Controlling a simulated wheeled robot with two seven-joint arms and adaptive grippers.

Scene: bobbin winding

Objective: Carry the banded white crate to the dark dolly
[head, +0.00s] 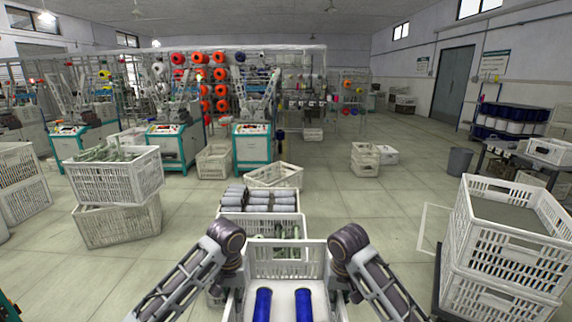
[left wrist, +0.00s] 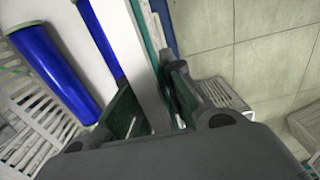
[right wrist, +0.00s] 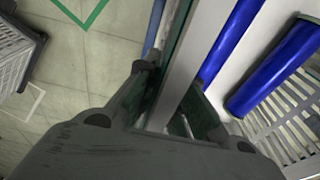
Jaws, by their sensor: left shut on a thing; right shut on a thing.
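The white crate (head: 285,268) is directly in front of me, between my two arms. Two blue bobbins (head: 263,304) lie in it on a pale surface. A green stripe runs along its wall (left wrist: 147,60) in the wrist views. My left gripper (left wrist: 150,98) is shut on the crate's left wall, and my right gripper (right wrist: 172,98) is shut on its right wall. In the head view both grippers are mostly hidden below my wrists. A dark edge (head: 437,283) shows beside the crate stack at right, perhaps a dolly; its top is hidden.
Stacked white crates (head: 510,235) stand close at right. Crates with grey bobbins (head: 230,215) and green items stand just ahead. More stacked crates (head: 115,185) are at left. Machines (head: 172,145) line the back left. Open floor (head: 385,205) lies ahead to the right, with a white outline.

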